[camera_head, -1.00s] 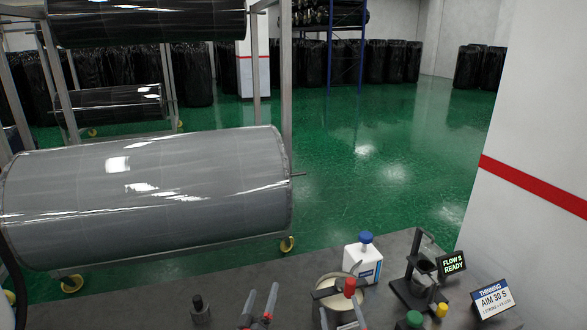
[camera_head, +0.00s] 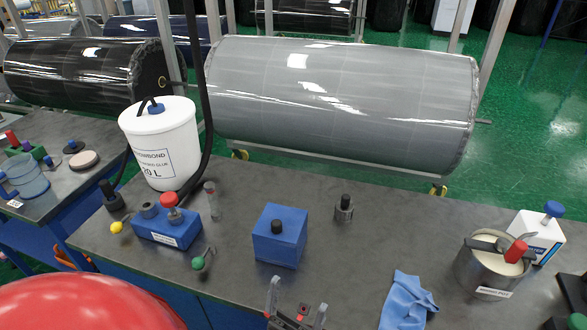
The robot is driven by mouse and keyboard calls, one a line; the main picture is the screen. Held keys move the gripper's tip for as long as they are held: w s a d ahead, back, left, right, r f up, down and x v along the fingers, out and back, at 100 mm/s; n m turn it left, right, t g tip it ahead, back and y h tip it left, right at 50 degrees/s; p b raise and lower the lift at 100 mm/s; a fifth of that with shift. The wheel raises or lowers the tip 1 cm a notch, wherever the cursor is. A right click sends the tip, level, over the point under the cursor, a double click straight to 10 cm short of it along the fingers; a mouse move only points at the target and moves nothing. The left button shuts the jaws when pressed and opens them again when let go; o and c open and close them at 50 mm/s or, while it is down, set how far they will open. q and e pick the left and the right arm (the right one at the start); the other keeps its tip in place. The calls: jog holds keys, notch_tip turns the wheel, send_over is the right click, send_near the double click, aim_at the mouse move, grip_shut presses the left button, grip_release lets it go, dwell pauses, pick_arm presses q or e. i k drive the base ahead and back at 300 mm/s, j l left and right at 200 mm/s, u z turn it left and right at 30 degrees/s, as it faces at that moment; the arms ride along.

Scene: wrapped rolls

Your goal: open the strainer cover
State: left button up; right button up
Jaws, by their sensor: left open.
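No part is labelled as the strainer cover, so I cannot tell for sure which it is. A blue box (camera_head: 279,247) with a black knob (camera_head: 276,227) on its top stands mid-table; its top looks closed. Left of it is a low blue block (camera_head: 165,232) with a red knob (camera_head: 170,199), a grey round fitting and small yellow-handled and green-handled valves (camera_head: 198,263). My left gripper (camera_head: 296,312) is at the bottom edge, nearer than the blue box and apart from it. It is open, with nothing seen held. My right gripper is not in view.
A white glue bucket (camera_head: 163,148) with a black hose stands behind the low block. A blue cloth (camera_head: 406,300), a metal pot (camera_head: 490,272) and a white jug (camera_head: 537,232) are at right. A large red rounded surface (camera_head: 75,305) fills the lower left.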

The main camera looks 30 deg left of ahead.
aim_at(280, 234)
jog(key=j+u, duration=0.1)
jog(key=u, duration=0.35)
jog(key=j+u, duration=0.1)
jog(key=u, duration=0.4)
jog(key=k+l+u, duration=0.1)
jog(key=l, duration=0.15)
